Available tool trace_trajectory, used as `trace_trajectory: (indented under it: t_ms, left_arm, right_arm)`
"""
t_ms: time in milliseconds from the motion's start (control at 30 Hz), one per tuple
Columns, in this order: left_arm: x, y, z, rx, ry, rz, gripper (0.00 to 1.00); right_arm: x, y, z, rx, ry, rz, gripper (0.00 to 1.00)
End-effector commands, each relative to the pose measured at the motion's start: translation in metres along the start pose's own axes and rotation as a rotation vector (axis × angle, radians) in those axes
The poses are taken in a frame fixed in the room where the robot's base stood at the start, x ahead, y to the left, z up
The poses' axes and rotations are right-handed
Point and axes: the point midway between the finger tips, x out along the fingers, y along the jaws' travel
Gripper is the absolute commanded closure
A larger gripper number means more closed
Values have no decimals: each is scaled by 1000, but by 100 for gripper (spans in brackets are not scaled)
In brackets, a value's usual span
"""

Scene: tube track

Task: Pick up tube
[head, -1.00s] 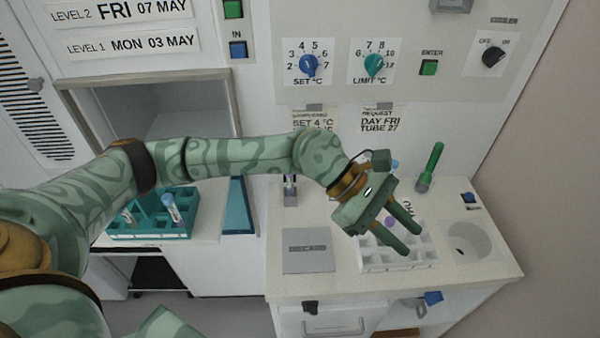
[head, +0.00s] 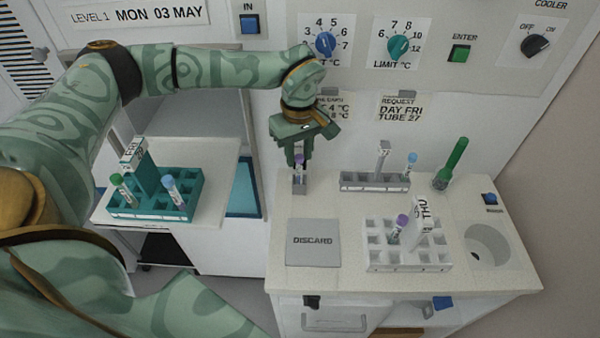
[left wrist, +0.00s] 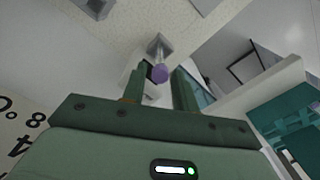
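A purple-capped tube (head: 299,161) stands in a small grey holder (head: 299,186) at the back left of the white counter. My left gripper (head: 299,160) points down over it, fingers apart. In the left wrist view the purple cap (left wrist: 160,73) shows between the spread fingertips of the gripper (left wrist: 158,78); whether they touch it I cannot tell. Another purple-capped tube (head: 398,225) leans in the white rack (head: 408,262). A blue-capped tube (head: 411,164) is in the grey rack (head: 374,182). My right gripper is out of view.
A teal rack (head: 155,208) at left holds a green-capped tube (head: 121,190), a blue-capped tube (head: 172,189) and a tag. A grey DISCARD plate (head: 313,248) lies in front of the holder. A green stick-like object (head: 450,163) and a round basin (head: 487,246) are at right.

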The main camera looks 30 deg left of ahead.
Motion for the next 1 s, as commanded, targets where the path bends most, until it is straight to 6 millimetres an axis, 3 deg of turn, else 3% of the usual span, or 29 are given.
trace_trajectory:
  t_ms: [200, 300, 400, 733, 933, 1000]
  left_arm:
    - [2, 0, 0, 0, 0, 2, 71]
    - [2, 1, 0, 1, -1, 2, 95]
    - [1, 1, 1, 1, -1, 2, 98]
    - [-5, 1, 0, 1, 0, 3, 98]
    - [-33, 1, 1, 1, 0, 6, 98]
    - [-44, -5, 9, 5, -1, 5, 98]
  right_arm:
    - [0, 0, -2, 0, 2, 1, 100]
    - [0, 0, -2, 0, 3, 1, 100]
    - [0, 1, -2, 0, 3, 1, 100]
    - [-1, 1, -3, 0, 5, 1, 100]
    - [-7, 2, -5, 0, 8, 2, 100]
    - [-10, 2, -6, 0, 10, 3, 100]
